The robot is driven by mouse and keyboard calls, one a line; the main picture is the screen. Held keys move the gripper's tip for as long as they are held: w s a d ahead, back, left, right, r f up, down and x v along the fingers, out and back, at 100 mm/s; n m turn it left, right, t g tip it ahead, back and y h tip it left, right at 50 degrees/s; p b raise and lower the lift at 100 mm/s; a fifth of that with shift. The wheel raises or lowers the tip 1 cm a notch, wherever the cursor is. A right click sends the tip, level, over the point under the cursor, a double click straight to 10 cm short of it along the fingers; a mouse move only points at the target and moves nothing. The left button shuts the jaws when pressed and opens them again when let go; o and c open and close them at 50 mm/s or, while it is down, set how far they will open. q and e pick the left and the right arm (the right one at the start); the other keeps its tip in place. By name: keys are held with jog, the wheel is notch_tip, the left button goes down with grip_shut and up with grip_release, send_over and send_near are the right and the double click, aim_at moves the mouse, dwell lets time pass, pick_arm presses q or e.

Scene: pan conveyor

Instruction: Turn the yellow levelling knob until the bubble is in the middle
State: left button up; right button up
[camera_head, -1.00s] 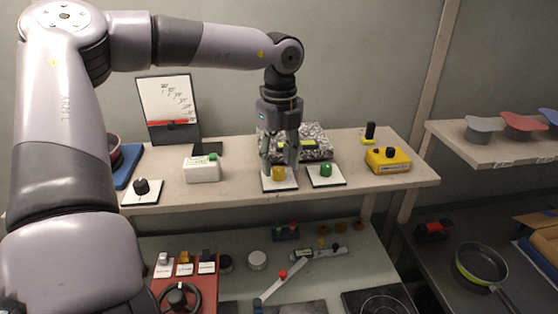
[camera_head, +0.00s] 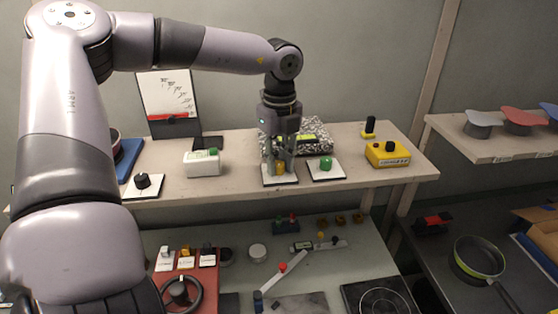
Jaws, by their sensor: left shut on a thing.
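The yellow levelling knob (camera_head: 280,168) stands on a small white plate (camera_head: 281,181) near the front edge of the wooden shelf. My left gripper (camera_head: 280,167) points down from above and is shut on the knob; its fingers hide part of it. Behind it is a speckled block (camera_head: 318,140) with a yellow-green strip (camera_head: 307,138) on top, partly covered by the gripper. The strip may be the level; I cannot make out a bubble. My right gripper is not in view.
A green knob (camera_head: 326,164) on its own plate is close to the right, and a black knob (camera_head: 142,181) is at the left. A white box (camera_head: 202,165) and a yellow box (camera_head: 387,154) also stand on the shelf (camera_head: 235,187).

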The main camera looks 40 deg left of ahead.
pick_arm(q)
grip_shut()
jog(key=shift+f+m+b, duration=0.25)
jog(key=shift+m+b, duration=0.45)
jog(key=shift+b, duration=0.55)
jog(key=shift+r+m+b, duration=0.2)
jog(key=shift+m+b, duration=0.4)
jog(key=shift+m, duration=0.2)
jog(key=shift+r, duration=0.1)
jog(key=o, duration=0.8)
grip_release()
